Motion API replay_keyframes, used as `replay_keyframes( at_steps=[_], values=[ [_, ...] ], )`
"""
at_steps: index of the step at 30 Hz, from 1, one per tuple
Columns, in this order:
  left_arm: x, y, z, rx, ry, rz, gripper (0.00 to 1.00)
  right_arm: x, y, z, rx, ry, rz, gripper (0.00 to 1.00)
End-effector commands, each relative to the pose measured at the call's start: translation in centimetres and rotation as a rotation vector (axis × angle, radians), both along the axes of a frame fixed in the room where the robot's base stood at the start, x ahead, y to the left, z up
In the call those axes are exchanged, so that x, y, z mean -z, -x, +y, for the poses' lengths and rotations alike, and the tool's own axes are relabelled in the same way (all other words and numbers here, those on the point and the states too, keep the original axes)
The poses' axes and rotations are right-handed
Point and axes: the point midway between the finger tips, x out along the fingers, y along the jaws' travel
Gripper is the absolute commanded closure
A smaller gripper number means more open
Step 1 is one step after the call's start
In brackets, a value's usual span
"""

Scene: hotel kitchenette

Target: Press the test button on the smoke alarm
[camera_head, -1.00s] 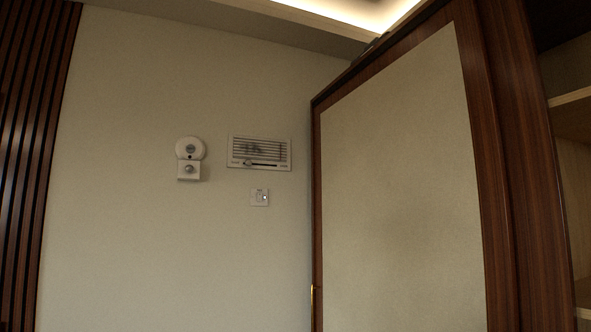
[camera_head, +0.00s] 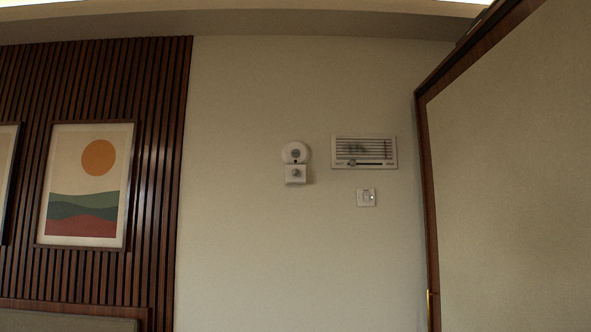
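A round white device (camera_head: 295,153), which looks like the smoke alarm, is mounted on the pale wall near the middle of the view. A small white box (camera_head: 295,174) with a round grey part on its front sits directly below it. I cannot tell at this size which part is the test button. Neither of my grippers shows in the view.
A vent grille (camera_head: 364,152) and a small white switch plate (camera_head: 366,197) are on the wall right of the alarm. A wood-framed panel (camera_head: 510,180) stands at right. Dark slats (camera_head: 155,180) and a framed picture (camera_head: 86,185) are at left.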

Motion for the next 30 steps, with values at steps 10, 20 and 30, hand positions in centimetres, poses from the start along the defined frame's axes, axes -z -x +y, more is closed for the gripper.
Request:
replay_keyframes(
  at_steps=[10, 20, 30],
  values=[
    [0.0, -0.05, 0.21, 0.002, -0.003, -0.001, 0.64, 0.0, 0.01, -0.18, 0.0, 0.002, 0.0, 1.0],
    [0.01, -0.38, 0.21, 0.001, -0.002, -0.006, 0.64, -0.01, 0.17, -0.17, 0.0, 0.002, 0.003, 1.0],
    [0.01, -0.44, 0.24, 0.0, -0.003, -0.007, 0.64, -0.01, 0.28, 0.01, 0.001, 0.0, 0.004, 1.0]
  ],
)
